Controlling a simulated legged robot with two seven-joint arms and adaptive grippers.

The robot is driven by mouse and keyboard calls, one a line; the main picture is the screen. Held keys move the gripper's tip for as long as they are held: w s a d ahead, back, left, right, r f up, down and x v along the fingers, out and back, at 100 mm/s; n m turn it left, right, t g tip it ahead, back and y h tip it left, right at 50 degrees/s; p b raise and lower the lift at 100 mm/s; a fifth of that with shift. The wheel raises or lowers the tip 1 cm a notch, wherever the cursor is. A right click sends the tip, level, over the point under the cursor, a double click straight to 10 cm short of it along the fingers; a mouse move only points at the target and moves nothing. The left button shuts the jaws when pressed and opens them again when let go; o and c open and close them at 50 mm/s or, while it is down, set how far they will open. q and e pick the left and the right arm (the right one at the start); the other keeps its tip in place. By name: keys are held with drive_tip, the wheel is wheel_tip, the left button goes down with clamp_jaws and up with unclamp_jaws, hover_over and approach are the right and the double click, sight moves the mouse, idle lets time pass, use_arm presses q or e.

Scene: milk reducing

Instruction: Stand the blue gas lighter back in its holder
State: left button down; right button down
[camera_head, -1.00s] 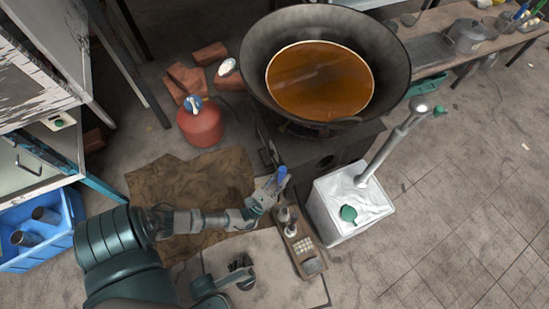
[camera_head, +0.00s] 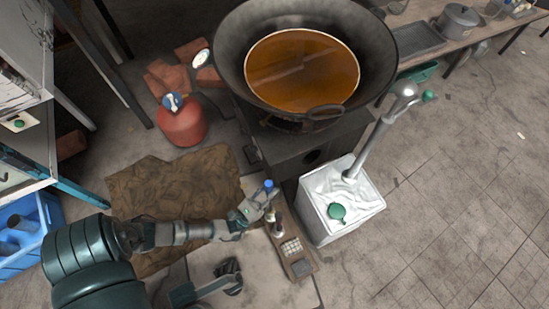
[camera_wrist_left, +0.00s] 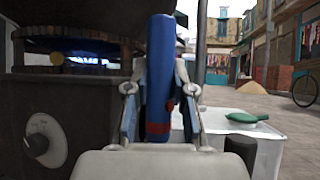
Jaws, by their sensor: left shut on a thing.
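The blue gas lighter (camera_head: 268,184) is held in my left gripper (camera_head: 263,193). In the left wrist view the lighter (camera_wrist_left: 160,65) stands nearly upright between the two fingers, with reddish marks low on it; its lower end is hidden by the gripper body.
A white box (camera_head: 318,215) with a green lid-like item stands close right of the caddy. The stove (camera_head: 290,155) with a large wok of brown liquid (camera_head: 305,70) is just behind. A red gas bottle (camera_head: 182,125) stands farther left. Tiled floor at right is open.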

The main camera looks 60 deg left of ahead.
use_arm(q)
wheel_tip(320, 180, down, 2)
drive_tip(key=shift+f, duration=3.2)
drive_tip(key=c, duration=0.9)
unclamp_jaws()
